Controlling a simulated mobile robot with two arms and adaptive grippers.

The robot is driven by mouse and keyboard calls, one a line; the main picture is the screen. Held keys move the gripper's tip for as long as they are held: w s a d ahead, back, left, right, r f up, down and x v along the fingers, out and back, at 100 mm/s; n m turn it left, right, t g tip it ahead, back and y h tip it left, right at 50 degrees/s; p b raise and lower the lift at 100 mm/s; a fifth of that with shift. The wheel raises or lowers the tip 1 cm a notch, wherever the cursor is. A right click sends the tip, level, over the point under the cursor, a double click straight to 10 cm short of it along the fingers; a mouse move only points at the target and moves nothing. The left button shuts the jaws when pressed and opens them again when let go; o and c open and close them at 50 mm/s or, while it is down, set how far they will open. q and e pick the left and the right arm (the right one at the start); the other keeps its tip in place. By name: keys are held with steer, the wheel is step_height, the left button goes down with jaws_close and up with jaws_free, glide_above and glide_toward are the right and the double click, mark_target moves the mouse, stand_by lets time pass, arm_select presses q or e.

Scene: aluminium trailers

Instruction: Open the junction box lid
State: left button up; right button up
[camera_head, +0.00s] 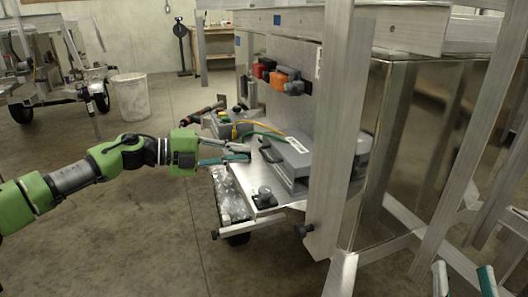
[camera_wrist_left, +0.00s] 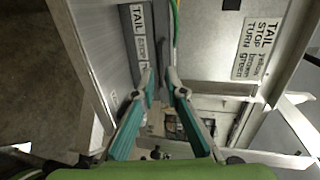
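The grey junction box (camera_head: 292,160) sits on the metal shelf of the trailer front, with a black handle (camera_head: 268,151) on its near left side. I cannot tell clearly whether its lid is raised. My left gripper (camera_head: 246,152) is just left of the handle, its teal-padded fingers apart and nothing seen between them. The left wrist view shows these fingers (camera_wrist_left: 161,84) with a gap, beside a dark grey strip (camera_wrist_left: 128,40) bearing TAIL labels. My right gripper (camera_head: 464,276) shows only as two separated fingertips at the bottom right, away from the box.
A grey unit (camera_head: 222,124) with yellow and green cables lies behind the gripper. Orange and black connectors (camera_head: 285,80) are on the upright panel. A metal post (camera_head: 335,140) stands in front of the box's right side. Open floor lies left of the trailer.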

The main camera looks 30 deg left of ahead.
mark_target(263, 152)
arm_select(q)
steer(key=x, duration=0.6)
steer(key=shift+w+d, duration=0.3)
steer(key=shift+w, duration=0.05)
jaws_close()
